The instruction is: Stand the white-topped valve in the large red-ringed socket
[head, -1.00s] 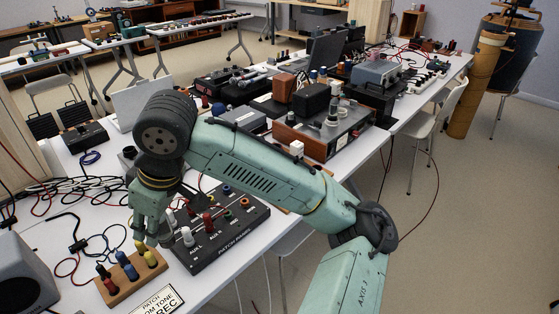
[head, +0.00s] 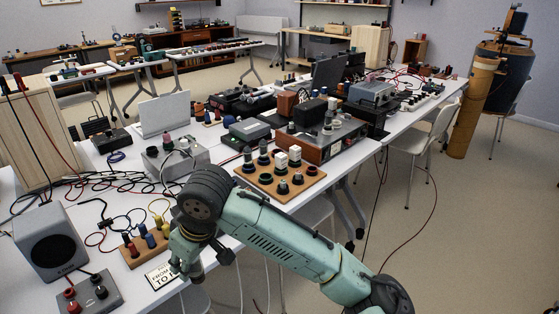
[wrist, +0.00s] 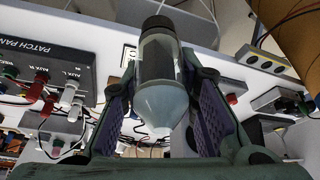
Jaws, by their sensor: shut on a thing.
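My gripper (head: 186,268) is low in the head view, over the near edge of the table beside a printed card. In the wrist view my gripper (wrist: 160,105) is shut on a valve (wrist: 160,75) held between its two pads. The valve has a dark base at the far end, a grey body and a pale cone with a white tip towards the camera. In the head view my arm hides it. A wooden board (head: 262,184) stands to the right with white-topped pieces (head: 281,160) and several dark round pieces. I cannot make out a red-ringed socket for certain.
A small wooden block (head: 130,257) with coloured plugs is left of my gripper. A speaker (head: 47,243) and a grey terminal box (head: 88,293) stand further left. A patch panel (wrist: 45,75) shows in the wrist view. Loose cables and other equipment crowd the table.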

